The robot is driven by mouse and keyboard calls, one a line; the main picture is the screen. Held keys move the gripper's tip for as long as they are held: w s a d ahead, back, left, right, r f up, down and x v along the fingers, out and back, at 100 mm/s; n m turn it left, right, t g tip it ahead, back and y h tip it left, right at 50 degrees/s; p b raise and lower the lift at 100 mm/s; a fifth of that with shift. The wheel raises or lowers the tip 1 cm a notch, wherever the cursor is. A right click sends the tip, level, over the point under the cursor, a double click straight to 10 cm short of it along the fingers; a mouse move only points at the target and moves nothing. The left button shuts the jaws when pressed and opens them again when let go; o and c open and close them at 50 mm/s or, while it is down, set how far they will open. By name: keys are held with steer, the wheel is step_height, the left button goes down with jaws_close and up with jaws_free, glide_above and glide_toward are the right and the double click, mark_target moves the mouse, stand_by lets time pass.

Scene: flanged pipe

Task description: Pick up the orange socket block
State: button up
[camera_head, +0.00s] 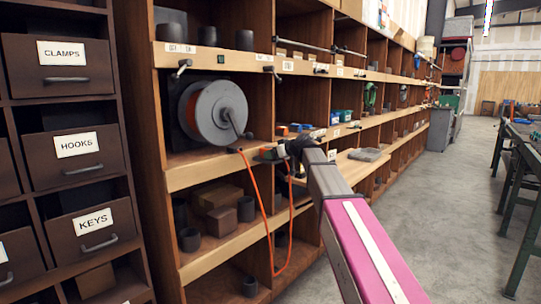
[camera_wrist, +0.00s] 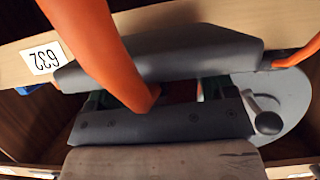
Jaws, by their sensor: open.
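My gripper (camera_head: 272,154) is at the front edge of the middle shelf, right of the grey reel. In the wrist view its two dark grey jaws (camera_wrist: 168,92) stand apart, one above the other. A thick orange hose (camera_wrist: 95,45) crosses over the upper jaw and ends between the jaws. A small dark red patch (camera_wrist: 181,90) shows in the gap, mostly hidden. I cannot tell whether it is the orange socket block. In the head view, small orange pieces (camera_head: 282,130) lie on the shelf behind my gripper, too small to identify.
The reel (camera_head: 213,112) sits in a cubby, and its orange hose (camera_head: 262,215) hangs in a loop below the shelf edge. Label drawers (camera_head: 78,148) stand at left. A shelf label "632" (camera_wrist: 42,59) is near the upper jaw. The aisle floor (camera_head: 440,190) is clear.

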steer(key=shift+a, duration=0.1)
steer(key=c, duration=0.9)
steer(key=shift+o, duration=0.2)
